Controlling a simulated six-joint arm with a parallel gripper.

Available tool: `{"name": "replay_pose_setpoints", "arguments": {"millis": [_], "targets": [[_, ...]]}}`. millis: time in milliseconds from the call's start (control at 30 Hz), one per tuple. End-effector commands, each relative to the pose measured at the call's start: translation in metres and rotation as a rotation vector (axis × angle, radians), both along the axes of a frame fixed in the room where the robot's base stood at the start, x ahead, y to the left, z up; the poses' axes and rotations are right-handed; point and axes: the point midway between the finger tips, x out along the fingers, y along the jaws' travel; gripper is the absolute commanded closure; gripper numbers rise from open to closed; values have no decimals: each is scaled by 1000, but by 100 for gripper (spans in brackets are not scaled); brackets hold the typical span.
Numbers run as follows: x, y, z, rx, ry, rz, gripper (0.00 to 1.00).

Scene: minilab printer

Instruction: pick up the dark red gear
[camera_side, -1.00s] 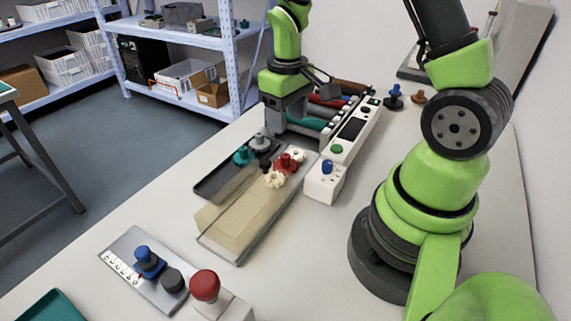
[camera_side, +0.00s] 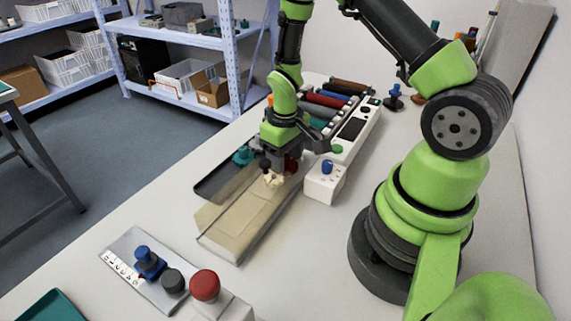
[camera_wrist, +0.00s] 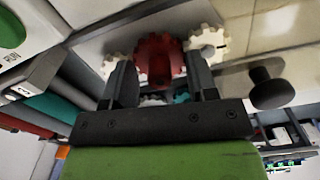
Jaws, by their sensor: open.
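The dark red gear (camera_wrist: 158,60) shows in the wrist view between the two fingers of my gripper (camera_wrist: 162,75). The fingers are open, one on each side of it; I cannot tell whether they touch it. In the side view my gripper (camera_side: 279,160) points down over the tray, and the red gear (camera_side: 293,163) is mostly hidden behind it. White gears sit to either side of the red one in the wrist view, one at the right (camera_wrist: 207,43) and one at the left (camera_wrist: 112,66).
A red button (camera_side: 205,286) is at the front.

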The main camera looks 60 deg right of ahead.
Motion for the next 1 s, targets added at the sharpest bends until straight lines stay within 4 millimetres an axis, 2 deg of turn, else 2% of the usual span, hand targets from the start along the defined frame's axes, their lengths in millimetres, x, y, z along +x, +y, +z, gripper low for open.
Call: {"name": "replay_pose_setpoints", "arguments": {"millis": [67,200,300,667,867,1000], "targets": [[0,0,0,0,0,0,50],[0,0,0,0,0,0,82],[0,0,0,0,0,0,100],[0,0,5,0,-2,1,100],[1,0,28,-2,-5,1,100],[1,0,55,-2,-7,1,100]]}}
